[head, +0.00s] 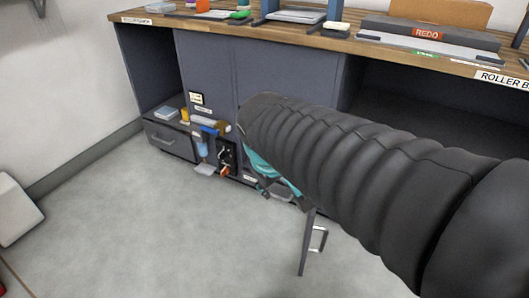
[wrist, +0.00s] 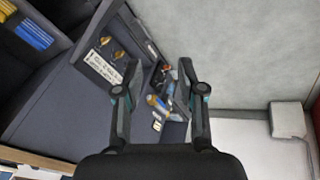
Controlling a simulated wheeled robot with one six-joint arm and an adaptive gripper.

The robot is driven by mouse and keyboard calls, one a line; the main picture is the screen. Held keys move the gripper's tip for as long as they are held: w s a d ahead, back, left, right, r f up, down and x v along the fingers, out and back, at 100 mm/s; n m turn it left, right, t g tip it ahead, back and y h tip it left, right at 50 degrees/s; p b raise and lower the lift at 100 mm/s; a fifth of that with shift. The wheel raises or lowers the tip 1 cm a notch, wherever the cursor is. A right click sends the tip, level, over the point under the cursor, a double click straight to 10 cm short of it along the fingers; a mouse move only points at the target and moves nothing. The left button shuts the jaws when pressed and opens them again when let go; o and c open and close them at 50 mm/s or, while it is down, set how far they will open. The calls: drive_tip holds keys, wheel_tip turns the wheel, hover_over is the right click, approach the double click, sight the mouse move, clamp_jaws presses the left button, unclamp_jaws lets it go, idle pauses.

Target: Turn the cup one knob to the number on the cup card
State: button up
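My gripper (wrist: 158,66) shows in the wrist view with its two dark fingers well apart and nothing held between them. In the head view my black-sleeved arm hides most of it. An ink unit (wrist: 156,100) with blue and orange parts lies beyond the fingers; it also shows low on the cabinet front in the head view (head: 208,148). Two small gold knobs (wrist: 112,49) sit on a dark panel left of the fingers, apart from them. I cannot tell which is cup one. A small white card (head: 197,98) is on the cabinet front; its writing is unreadable.
The wooden bench top (head: 300,38) carries trays, boxes and a REDO case (head: 428,34). A dark drawer (head: 168,141) with a shelf above is left of the unit. A white block (head: 15,210) stands at far left.

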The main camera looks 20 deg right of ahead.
drive_tip(key=w+d+f+n+h+b, duration=0.1)
drive_tip(key=w+d+f+n+h, duration=0.25)
drive_tip(key=w, duration=0.65)
drive_tip(key=w+d+f+n+g+h+b, duration=0.1)
drive_tip(key=w+d+f+n+h+b, duration=0.25)
drive_tip(key=w, duration=0.55)
drive_tip(key=w+d+f+n+h+p, duration=0.1)
drive_tip(key=w+d+f+n+h, duration=0.25)
drive_tip(key=w+d+f, duration=0.45)
drive_tip(key=w+a+f+n+t+b, duration=0.2)
drive_tip(key=w+f+n+t, duration=0.3)
drive_tip(key=w+f, duration=0.6)
drive_tip(key=w+a+f+n+t+b, duration=0.1)
drive_tip(key=w+a+f+n+t, duration=0.2)
drive_tip(key=w+f+n, duration=0.8)
drive_tip(key=w+d+m, duration=0.1)
drive_tip(key=w+d, duration=0.1)
drive_tip(key=d, duration=0.1)
drive_tip(key=w+d+f+m+b, duration=0.1)
drive_tip(key=w+d, duration=0.1)
drive_tip(key=d, duration=0.2)
drive_tip(key=w+d+f+m+h, duration=0.1)
drive_tip(key=w+d, duration=0.1)
drive_tip(key=d, duration=0.2)
drive_tip(key=shift+b, duration=0.3)
clamp_jaws()
